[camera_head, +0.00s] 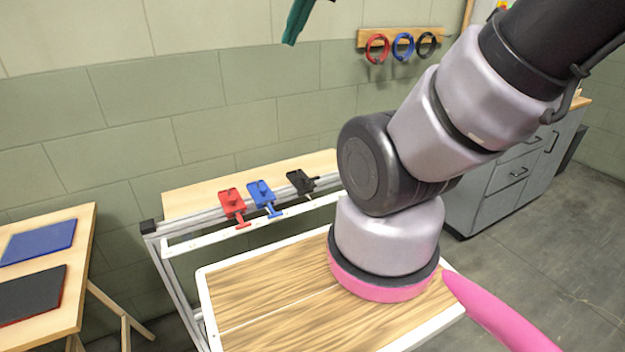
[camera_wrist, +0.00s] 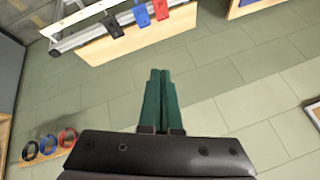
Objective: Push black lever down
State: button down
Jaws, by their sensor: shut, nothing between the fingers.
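The black lever (camera_head: 301,183) is on a small black block at the right end of a row of three levers on a metal frame rail. Its short handle sticks out to the right in the head view. In the wrist view the black lever (camera_wrist: 114,23) is near the top edge, upside down. My gripper (camera_wrist: 159,72) has green fingers that lie together, shut and empty, well apart from the lever. A green finger of my gripper (camera_head: 297,20) also shows at the top edge of the head view, high above the levers.
A blue lever (camera_head: 262,196) and a red lever (camera_head: 233,205) sit left of the black one. Red, blue and black rings (camera_head: 402,46) hang on the wall. A table (camera_head: 82,240) with blue and black panels stands left. A grey cabinet (camera_head: 500,190) is at right.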

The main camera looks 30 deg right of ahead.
jog(key=w+d+f+n+g, duration=0.1)
jog(key=w+d+f+g, duration=0.15)
jog(key=w+f, duration=0.45)
jog(key=n+g+h, duration=0.2)
jog(key=n+g, duration=0.1)
send_over(313, 178)
jog(key=s, duration=0.1)
notch_tip(313, 178, down, 28)
jog(key=shift+f, duration=0.1)
jog(key=shift+w+f, duration=0.15)
jog(key=shift+f, duration=1.6)
jog(key=shift+w+f, duration=0.15)
jog(key=shift+f, duration=1.55)
